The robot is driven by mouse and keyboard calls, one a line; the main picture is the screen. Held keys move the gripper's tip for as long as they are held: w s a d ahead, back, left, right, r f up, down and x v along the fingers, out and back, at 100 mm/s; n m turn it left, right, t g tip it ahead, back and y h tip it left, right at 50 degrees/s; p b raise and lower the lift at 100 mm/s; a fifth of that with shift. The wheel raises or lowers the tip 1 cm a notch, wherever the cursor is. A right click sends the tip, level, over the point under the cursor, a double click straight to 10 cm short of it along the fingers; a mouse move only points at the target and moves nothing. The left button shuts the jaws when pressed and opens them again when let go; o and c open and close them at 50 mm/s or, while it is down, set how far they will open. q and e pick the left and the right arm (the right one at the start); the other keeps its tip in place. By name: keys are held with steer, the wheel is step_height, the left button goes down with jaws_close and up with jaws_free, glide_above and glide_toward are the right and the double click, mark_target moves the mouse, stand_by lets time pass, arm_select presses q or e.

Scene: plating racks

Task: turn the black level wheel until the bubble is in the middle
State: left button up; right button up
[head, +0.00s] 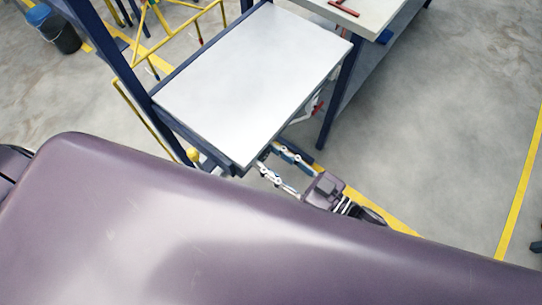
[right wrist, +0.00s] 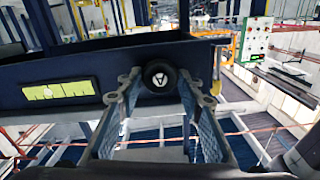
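The black level wheel (right wrist: 159,77) is on the dark blue front of the table in the right wrist view, with a white mark on its face. The yellow-green level (right wrist: 59,91) is set in the same front to its left; a small pale spot, perhaps the bubble, shows left of its middle, but it is too small to be sure. My right gripper (right wrist: 158,92) is open, one finger on each side of the wheel, with gaps visible. In the head view my right gripper (head: 266,160) is at the table's near corner; the wheel is hidden there. My left gripper is not in view.
The table's pale top (head: 252,80) is bare. A workbench (head: 372,12) with a red-handled tool stands behind it. Yellow railings (head: 150,125) run along its left side. Open concrete floor (head: 440,130) lies to the right. A control box (right wrist: 248,42) shows at the upper right.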

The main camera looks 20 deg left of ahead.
steer(key=c, duration=0.5)
steer(key=shift+c, duration=0.2)
steer(key=shift+n, duration=0.3)
steer(key=n, duration=0.4)
steer(key=shift+p, duration=0.4)
steer(key=n, duration=0.5)
steer(key=o, duration=1.2)
steer(key=shift+c, duration=0.2)
